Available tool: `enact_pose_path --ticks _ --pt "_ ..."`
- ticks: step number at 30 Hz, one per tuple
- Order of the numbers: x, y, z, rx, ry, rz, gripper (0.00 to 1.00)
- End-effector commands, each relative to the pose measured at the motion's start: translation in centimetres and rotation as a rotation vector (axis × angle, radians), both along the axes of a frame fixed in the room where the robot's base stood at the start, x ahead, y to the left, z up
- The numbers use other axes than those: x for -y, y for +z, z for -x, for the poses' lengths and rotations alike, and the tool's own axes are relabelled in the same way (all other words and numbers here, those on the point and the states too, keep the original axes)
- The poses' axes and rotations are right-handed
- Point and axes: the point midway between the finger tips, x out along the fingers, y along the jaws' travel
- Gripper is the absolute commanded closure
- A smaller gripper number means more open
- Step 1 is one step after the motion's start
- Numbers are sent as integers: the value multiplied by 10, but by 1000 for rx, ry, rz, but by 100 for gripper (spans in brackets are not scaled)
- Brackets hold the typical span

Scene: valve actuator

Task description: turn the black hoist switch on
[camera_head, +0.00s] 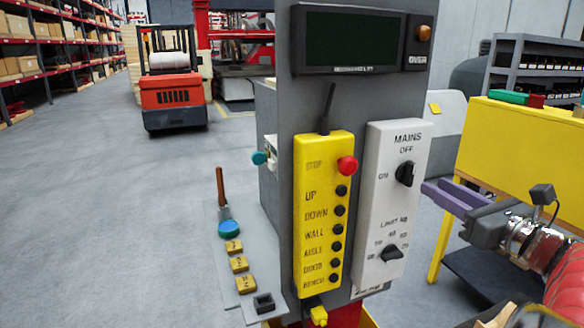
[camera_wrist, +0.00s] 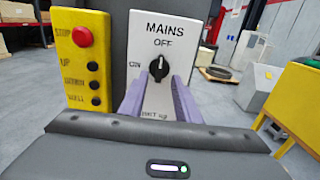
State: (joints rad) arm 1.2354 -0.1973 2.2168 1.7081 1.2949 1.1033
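The black MAINS switch (camera_head: 405,173) is a knob on the upper part of a white panel (camera_head: 380,150), with OFF marked above it and ON to its left. In the wrist view the knob (camera_wrist: 159,68) has a pale mark that looks upright, toward OFF. My gripper (camera_head: 438,189) has two purple fingers and is at the panel's right in the head view. In the wrist view the fingers (camera_wrist: 158,90) are apart and empty, one on each side below the knob. They look short of it; the exact gap is hard to tell.
A second black knob (camera_head: 391,253), marked LIMIT KG, is lower on the panel. Left of it is a yellow pendant (camera_head: 308,215) with a red STOP button (camera_head: 347,165) and several black buttons. A dark display (camera_head: 350,42) is above. A yellow cabinet (camera_head: 520,150) stands right.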

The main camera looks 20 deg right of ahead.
Motion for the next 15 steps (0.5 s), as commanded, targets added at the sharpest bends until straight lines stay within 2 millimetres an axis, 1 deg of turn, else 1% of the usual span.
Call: enact_pose_path --ticks 3,15 --pt "-2 0 -14 -1 4 0 70" --pt "-3 0 -59 0 3 0 70"
